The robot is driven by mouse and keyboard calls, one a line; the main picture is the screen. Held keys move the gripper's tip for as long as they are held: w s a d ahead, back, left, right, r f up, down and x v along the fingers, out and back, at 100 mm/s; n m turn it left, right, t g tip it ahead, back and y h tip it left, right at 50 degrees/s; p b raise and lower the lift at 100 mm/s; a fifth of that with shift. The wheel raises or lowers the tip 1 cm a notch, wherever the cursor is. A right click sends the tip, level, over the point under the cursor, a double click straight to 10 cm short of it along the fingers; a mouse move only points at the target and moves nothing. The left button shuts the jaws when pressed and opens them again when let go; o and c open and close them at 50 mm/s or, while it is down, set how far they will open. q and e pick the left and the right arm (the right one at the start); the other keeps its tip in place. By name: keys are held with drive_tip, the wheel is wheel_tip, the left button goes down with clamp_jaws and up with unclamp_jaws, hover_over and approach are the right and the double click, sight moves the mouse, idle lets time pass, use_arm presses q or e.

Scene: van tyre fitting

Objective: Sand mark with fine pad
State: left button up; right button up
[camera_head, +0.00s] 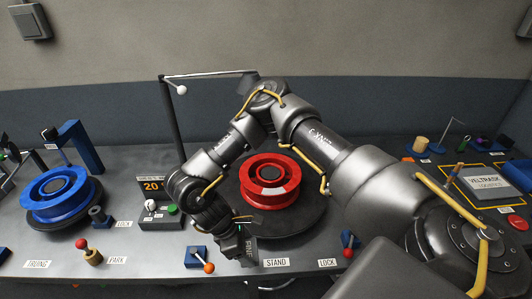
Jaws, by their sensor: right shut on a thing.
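My right gripper (238,247) hangs low over the front of the bench, in front of and to the left of the red wheel. It is shut on a dark pad (250,249) whose side reads what looks like "FINE". The red wheel rim (257,197) lies flat on a dark round turntable (290,222) behind a STAND label. A pale grey-white patch (271,191) shows on the front of the red rim; I cannot tell whether it is the mark. The pad is apart from the rim. My left gripper is not in view.
A blue rim (59,192) sits on a stand at the left, near the TRUING label. A small box with an orange "20" display (152,185) stands left of my arm. An orange-knobbed lever (208,267) is beside the gripper. A VELTRASK box (488,182) is at right.

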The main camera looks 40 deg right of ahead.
drive_tip(key=w+r+n+t, duration=0.1)
drive_tip(key=n, duration=0.1)
drive_tip(key=w+d+r+n+t, duration=0.1)
drive_tip(key=n, duration=0.2)
drive_tip(key=w+d+r+n+t+p, duration=0.1)
drive_tip(key=n, duration=0.1)
drive_tip(key=shift+r+n+h, duration=0.25)
drive_tip(key=shift+n+h, duration=0.05)
drive_tip(key=shift+n, duration=0.1)
use_arm(q)
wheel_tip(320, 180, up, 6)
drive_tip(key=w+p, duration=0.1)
drive_tip(key=p, duration=0.3)
use_arm(e)
drive_tip(key=w+d+r+n+t+y, duration=0.1)
drive_tip(key=w+d+r+n+y, duration=0.3)
drive_tip(key=n, duration=0.9)
drive_tip(key=w+d+r+n+t+y, duration=0.1)
drive_tip(key=w+d+r+n+y, duration=0.2)
drive_tip(key=d+r+n, duration=0.5)
drive_tip(key=d+n+y, duration=0.1)
drive_tip(key=d+n, duration=0.1)
drive_tip(key=n, duration=0.4)
drive_tip(key=shift+w+d, duration=0.2)
drive_tip(key=shift+w, duration=0.15)
